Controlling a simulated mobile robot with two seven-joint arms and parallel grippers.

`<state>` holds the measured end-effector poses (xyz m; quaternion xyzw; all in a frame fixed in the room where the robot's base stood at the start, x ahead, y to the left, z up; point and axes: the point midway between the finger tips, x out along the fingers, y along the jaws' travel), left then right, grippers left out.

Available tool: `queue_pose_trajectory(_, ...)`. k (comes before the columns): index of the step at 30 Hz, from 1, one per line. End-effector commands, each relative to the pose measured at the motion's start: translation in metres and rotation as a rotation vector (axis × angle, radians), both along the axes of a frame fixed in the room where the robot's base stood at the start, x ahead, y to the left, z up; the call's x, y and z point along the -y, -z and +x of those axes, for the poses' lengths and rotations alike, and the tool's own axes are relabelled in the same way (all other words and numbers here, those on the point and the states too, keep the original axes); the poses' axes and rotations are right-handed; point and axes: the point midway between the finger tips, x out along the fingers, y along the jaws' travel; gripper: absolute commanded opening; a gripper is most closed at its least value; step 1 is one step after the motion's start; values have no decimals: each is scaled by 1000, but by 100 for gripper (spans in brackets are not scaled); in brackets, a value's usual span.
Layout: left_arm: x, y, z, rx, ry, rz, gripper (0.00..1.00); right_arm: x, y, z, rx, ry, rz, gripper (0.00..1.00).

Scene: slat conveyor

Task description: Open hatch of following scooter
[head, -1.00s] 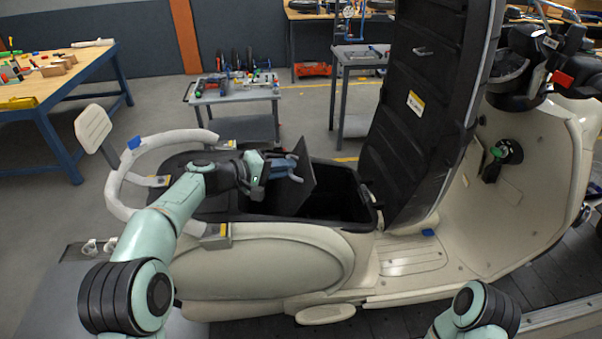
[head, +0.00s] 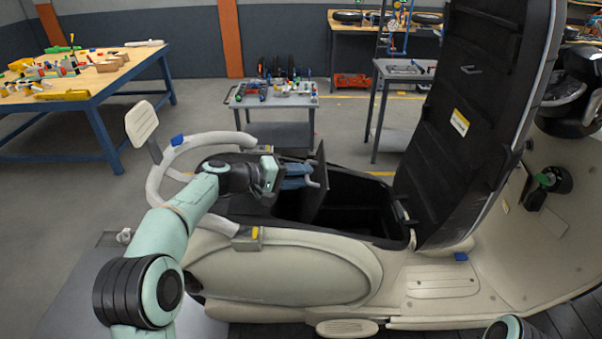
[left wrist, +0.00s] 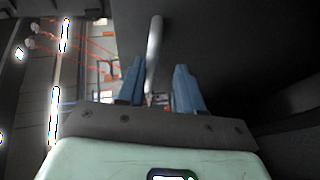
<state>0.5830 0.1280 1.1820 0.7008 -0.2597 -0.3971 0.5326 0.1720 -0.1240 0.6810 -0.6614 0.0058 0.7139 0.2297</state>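The cream scooter (head: 283,275) stands side-on in the head view, its long black seat lid (head: 468,130) raised steeply over an open dark compartment (head: 365,205). A thin dark hatch panel (head: 319,200) stands nearly upright across that compartment. My left gripper (head: 312,176) is at the panel's left face, reaching in from the left. In the left wrist view my two blue fingers (left wrist: 159,68) are apart, with a pale rod (left wrist: 154,45) showing between them against a dark surface. I cannot tell whether they touch the panel. My right gripper is out of view; only part of that arm shows bottom right.
A pale curved rail (head: 160,165) with a backrest pad (head: 141,123) rises at the scooter's rear, near my left arm. A wooden workbench (head: 90,75) stands far left and a grey cart (head: 272,98) behind the scooter. Floor between them is clear.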

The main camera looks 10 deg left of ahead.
Motion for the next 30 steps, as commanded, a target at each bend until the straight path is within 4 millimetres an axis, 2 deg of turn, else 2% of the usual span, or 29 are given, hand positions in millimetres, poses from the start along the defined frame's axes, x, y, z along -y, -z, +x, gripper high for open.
queue_pose_trajectory(1, -1, 9, 0, -15, -2, 8, 22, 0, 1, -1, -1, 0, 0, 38)
queue_pose_trajectory(12, 0, 7, -1, -13, 1, 6, 22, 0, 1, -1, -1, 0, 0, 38)
queue_pose_trajectory(16, -7, 4, -6, -12, 0, 4, 22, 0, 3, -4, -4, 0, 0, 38)
queue_pose_trajectory(20, -25, -2, -18, -11, -3, 4, 22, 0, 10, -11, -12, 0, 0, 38)
queue_pose_trajectory(30, -83, -27, -59, -4, -3, 0, 22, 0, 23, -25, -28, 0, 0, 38)
